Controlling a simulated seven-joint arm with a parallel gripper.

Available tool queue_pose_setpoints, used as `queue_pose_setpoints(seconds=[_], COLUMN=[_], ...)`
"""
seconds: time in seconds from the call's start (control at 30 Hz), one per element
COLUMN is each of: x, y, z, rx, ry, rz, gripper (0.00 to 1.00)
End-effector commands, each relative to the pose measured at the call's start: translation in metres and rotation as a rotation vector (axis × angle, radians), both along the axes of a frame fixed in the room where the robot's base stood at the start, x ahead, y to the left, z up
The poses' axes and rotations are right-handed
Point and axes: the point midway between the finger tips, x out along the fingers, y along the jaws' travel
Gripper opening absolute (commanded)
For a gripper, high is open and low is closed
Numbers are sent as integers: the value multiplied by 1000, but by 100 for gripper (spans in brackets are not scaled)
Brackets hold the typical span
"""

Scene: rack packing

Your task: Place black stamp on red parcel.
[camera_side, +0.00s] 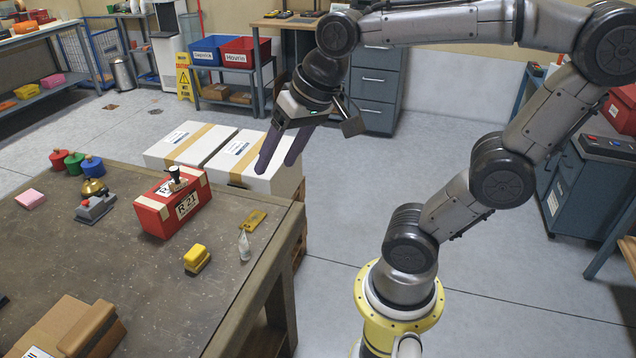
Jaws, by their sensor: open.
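The red parcel (161,217) sits on the worktable, with tan tape along its edges and a white label marked R 21 on its side. A small stamp with a black handle (173,172) stands upright on top of the parcel. Its lower part looks light or metallic. My gripper (279,160) is open and empty, with its purple fingers pointing down. It hangs in the air to the right of the parcel and appears above it, in front of the white boxes in the picture. It is apart from the stamp.
The worktable (235,282) also holds red, green and blue stamps (75,164), a bell (92,188), a grey device (96,207), a pink block (30,199), a yellow block (197,259), a small bottle (244,246) and a brown box (72,328). White boxes (272,181) stand beyond it.

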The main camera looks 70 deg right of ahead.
Motion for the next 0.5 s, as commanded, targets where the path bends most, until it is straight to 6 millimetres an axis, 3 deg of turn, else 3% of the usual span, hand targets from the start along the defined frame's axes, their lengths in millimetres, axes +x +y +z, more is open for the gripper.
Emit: queue_pose_setpoints(seconds=[0.03,0.1,0.2,0.5], x=[-20,-40,-58,-68], y=[3,4,5,5], z=[-7,-18,-30,-38], rx=[-57,-128,-200,-249], ry=[-16,-27,-37,-40], rz=[108,236,365,450], gripper=[64,64,64,64])
